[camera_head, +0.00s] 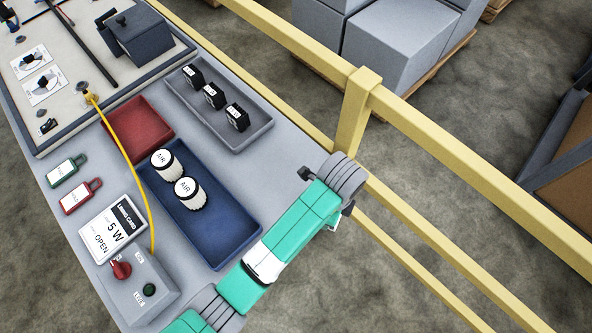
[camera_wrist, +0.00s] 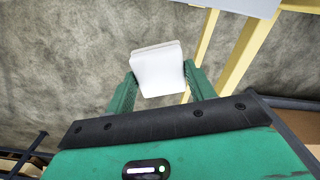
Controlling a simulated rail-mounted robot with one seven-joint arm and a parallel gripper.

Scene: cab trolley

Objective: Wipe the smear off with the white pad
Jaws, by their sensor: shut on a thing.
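The white pad (camera_wrist: 158,70) is a pale, thick block in the wrist view. My gripper (camera_wrist: 160,76) is shut on it, with a green finger on each side. The pad is over the floor and apart from any surface in that view. In the head view my arm reaches to the trolley's right edge, near the yellow rail. My arm's end hides most of the gripper and pad there. I cannot make out a smear in either view.
The grey trolley top (camera_head: 293,158) carries a blue tray (camera_head: 225,222) with two AIR cylinders, a red tray (camera_head: 139,131), a grey tray (camera_head: 262,126) with black blocks, and a switch box (camera_head: 140,285). A yellow rail (camera_head: 440,150) runs beside it. Grey boxes (camera_head: 398,42) stand beyond.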

